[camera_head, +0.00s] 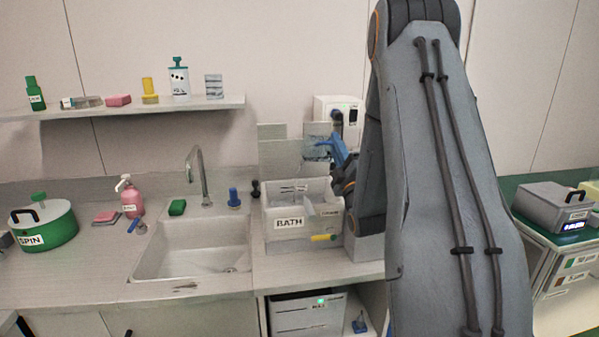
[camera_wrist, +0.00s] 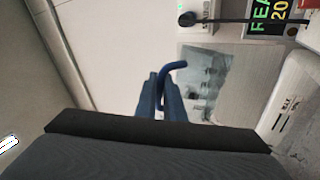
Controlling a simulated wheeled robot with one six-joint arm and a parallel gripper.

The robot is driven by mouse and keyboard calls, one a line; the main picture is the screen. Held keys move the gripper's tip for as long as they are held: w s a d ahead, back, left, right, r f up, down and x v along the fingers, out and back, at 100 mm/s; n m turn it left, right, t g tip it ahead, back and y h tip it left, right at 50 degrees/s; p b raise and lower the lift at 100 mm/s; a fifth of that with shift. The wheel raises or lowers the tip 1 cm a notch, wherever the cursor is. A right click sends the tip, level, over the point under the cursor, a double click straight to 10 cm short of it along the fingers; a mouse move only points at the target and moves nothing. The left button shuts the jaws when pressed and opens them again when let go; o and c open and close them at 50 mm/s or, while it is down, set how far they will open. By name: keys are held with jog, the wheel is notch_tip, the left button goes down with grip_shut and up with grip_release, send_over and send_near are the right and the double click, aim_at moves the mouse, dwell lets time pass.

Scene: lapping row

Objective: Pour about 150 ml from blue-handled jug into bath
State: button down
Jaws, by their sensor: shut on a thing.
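The blue-handled jug (camera_head: 318,151) is clear and hangs above the back of the bath in the head view. Its see-through body also shows in the wrist view (camera_wrist: 205,75), beyond its blue handle (camera_wrist: 172,68). My gripper (camera_head: 345,172) is shut on the handle, at the right of the jug; its fingers (camera_wrist: 163,98) show blue in the wrist view. The bath (camera_head: 289,223) is a white open tub labelled BATH on the counter, right of the sink. I cannot make out the liquid level, the jug's exact tilt or any stream. My arm hides what lies right of the bath.
A sink (camera_head: 195,250) with a tap (camera_head: 197,175) is left of the bath. A blue-knobbed object (camera_head: 234,198) stands between them. A white wall box (camera_head: 338,120) is behind the jug. A green SPIN pot (camera_head: 43,226) and pink pump bottle (camera_head: 131,197) stand farther left.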

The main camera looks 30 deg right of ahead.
jog(key=shift+a+r+n+y+b, duration=0.15)
jog(key=shift+r+n+y+b, duration=0.2)
jog(key=shift+n, duration=0.25)
jog(key=shift+f, duration=0.1)
jog(key=d+f+m+g+h, duration=0.2)
jog(key=d+f+m+h, duration=0.2)
jog(key=m, duration=0.6)
jog(key=shift+s+f+g+h, duration=0.15)
jog(key=shift+f+g+h, duration=0.15)
jog(key=shift+f+h, duration=0.15)
dwell(1.0)
